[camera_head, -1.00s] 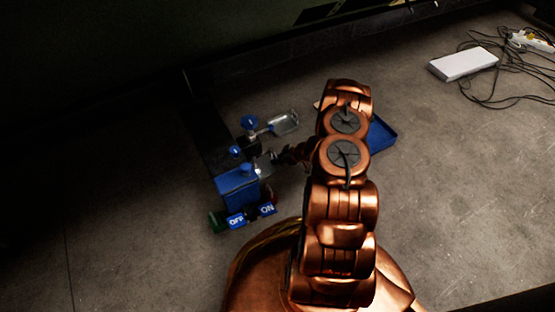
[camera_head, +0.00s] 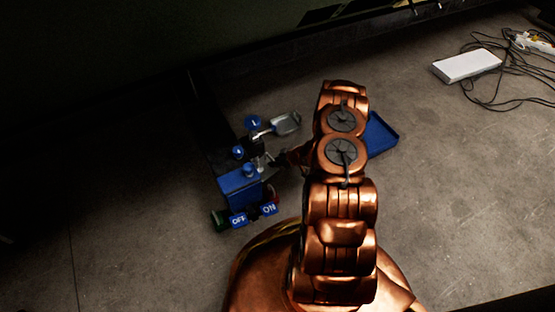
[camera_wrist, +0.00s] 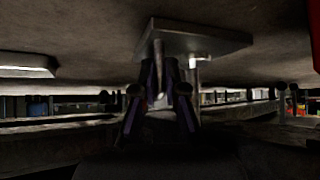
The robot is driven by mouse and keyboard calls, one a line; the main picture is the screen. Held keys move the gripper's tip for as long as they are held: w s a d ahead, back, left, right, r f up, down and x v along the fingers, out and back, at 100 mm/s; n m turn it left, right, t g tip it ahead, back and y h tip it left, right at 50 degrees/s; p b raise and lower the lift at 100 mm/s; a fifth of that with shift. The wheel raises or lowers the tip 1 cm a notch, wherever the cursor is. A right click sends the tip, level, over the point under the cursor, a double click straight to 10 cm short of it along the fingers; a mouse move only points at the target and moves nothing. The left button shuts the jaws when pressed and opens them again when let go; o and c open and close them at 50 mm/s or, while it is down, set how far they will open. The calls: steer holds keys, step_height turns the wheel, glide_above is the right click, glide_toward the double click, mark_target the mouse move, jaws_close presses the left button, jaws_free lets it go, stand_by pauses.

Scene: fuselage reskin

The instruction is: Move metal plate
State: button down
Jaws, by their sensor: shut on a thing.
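The grey metal plate (camera_head: 284,124) shows beside the blue device in the head view, left of my arm. In the wrist view a flat metal plate (camera_wrist: 200,40) with a pale post below it fills the upper middle. My gripper (camera_wrist: 160,72) has its dark fingers drawn together at a thin metal part under that plate. In the head view my gripper (camera_head: 268,161) is small and dark, close to the device, and its fingertips are hard to make out. The exact contact between fingers and plate is partly hidden in shadow.
A blue device (camera_head: 240,187) with ON and OFF labels stands left of my arm. A blue tray (camera_head: 381,134) lies right of my arm, partly hidden by it. A white box (camera_head: 467,66) and loose cables (camera_head: 500,95) lie at the upper right.

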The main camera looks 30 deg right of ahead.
steer(key=shift+a, duration=0.2)
steer(key=c, duration=1.2)
jaws_free()
steer(key=shift+o, duration=0.2)
steer(key=v, duration=1.2)
